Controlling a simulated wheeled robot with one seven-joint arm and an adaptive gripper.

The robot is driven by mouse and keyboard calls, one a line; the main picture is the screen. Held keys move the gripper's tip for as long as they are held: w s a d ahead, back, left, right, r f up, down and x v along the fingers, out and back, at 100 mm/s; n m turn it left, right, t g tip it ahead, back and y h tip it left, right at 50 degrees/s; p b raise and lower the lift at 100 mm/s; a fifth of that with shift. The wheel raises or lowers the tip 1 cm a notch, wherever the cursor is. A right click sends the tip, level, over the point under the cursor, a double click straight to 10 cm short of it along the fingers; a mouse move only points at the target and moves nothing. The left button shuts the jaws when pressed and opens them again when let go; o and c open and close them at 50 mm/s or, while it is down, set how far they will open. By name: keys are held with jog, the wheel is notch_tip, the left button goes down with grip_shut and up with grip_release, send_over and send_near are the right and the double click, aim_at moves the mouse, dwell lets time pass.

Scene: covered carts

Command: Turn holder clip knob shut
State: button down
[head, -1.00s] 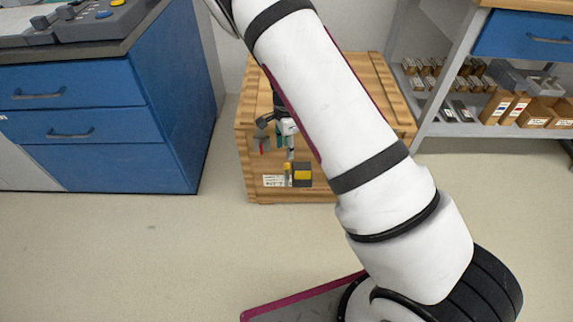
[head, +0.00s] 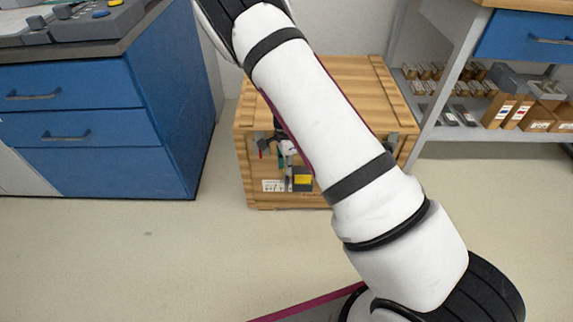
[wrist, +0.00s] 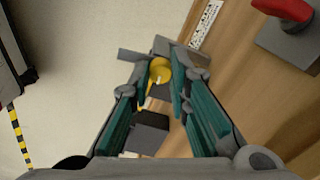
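In the wrist view a yellow knob (wrist: 160,72), taken to be the holder clip knob, shows at the tips of my gripper (wrist: 161,80). The two teal-padded fingers stand apart, one on each side of the knob; I cannot tell whether either touches it. Grey parts of a fixture surround the knob and are partly hidden by the fingers. In the head view a yellow piece on a dark block (head: 303,180) sits low on the front of the wooden crate (head: 350,195). My arm hides much of the crate front, and the gripper cannot be made out clearly there.
A red handle on a grey base (wrist: 285,35) and a printed label (wrist: 206,25) are on the wood beside the knob. A blue drawer cabinet (head: 90,125) stands left of the crate, a grey shelf unit (head: 490,132) right. The floor in front is clear.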

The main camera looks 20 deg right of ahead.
dwell(0.4)
jog(key=n, duration=0.3)
jog(key=shift+r+n+p, duration=0.1)
jog(key=shift+n+p, duration=0.2)
jog(key=shift+n, duration=0.1)
jog(key=n, duration=0.3)
jog(key=shift+w+n, duration=0.1)
jog(key=shift+n, duration=0.2)
jog(key=n, duration=0.4)
jog(key=shift+n+p, duration=0.3)
jog(key=shift+n, duration=1.7)
jog(key=c, duration=1.5)
grip_release()
